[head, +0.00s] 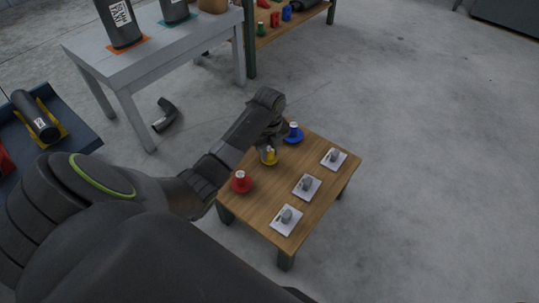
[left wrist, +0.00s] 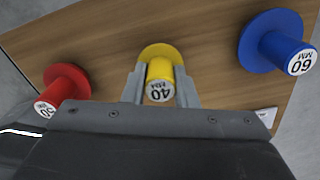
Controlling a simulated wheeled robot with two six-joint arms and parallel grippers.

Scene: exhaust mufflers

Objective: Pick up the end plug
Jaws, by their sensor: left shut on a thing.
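The yellow end plug (left wrist: 161,76) has a round flange and a stub marked 40 MM. It also shows in the head view (head: 269,156) on the small wooden table (head: 262,196). My left gripper (left wrist: 160,88) is over it, with one finger on each side, shut on its stub. A red end plug (left wrist: 66,86), marked 50, is to its left, also seen in the head view (head: 241,182). A blue end plug (left wrist: 276,42), marked 60 MM, is to its right, also seen in the head view (head: 294,134). My right gripper is not in view.
Several white cards with grey pieces lie along the table's right side, one at the front (head: 286,219). A grey table (head: 150,62) with mufflers stands at the back left. A dark bent pipe (head: 165,116) lies on the floor. The floor to the right is clear.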

